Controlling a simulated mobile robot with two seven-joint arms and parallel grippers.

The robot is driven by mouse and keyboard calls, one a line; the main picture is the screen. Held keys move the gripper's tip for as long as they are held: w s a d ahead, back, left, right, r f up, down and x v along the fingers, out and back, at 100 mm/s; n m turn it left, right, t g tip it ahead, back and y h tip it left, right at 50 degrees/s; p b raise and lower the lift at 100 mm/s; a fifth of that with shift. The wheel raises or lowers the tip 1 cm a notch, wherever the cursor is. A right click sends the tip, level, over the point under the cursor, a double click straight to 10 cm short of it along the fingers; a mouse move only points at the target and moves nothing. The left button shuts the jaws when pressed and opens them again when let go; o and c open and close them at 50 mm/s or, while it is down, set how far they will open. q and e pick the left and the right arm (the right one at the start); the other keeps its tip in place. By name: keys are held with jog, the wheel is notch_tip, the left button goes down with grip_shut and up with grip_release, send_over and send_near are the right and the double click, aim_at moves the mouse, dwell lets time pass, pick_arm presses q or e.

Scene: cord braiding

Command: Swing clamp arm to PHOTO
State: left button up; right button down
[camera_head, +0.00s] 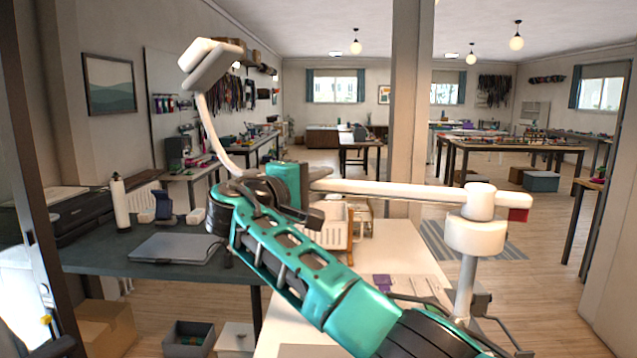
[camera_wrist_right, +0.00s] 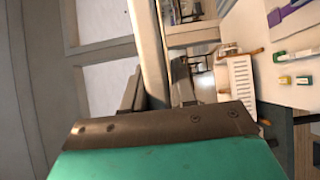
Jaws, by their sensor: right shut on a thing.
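The clamp arm (camera_head: 400,190) is a long white bar, roughly level, on a round white hub on top of an upright post (camera_head: 466,285) at the right of the white table. Its short right end has a red tip. My right gripper (camera_head: 318,188) is shut on the bar near its left part. In the right wrist view the pale bar (camera_wrist_right: 150,55) runs up between the two dark fingers (camera_wrist_right: 157,88). A curved white neck with an angled head (camera_head: 211,62) rises left of my gripper; my wrist hides where it joins. No PHOTO mark is readable. My left gripper is out of view.
A white basket (camera_head: 335,228) stands on the white table (camera_head: 405,250) behind my forearm. A closed laptop (camera_head: 172,248), a white bottle (camera_head: 120,204) and a printer (camera_head: 75,215) are on the dark table at left. A pillar (camera_head: 408,100) stands behind the bar.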

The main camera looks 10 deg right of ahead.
jog(key=shift+d, duration=0.1)
dwell(0.3)
jog(key=c, duration=1)
grip_release()
jog(key=shift+s+a, duration=0.2)
jog(key=shift+a, duration=0.1)
jog(key=b+v, duration=0.1)
jog(key=v, duration=1.1)
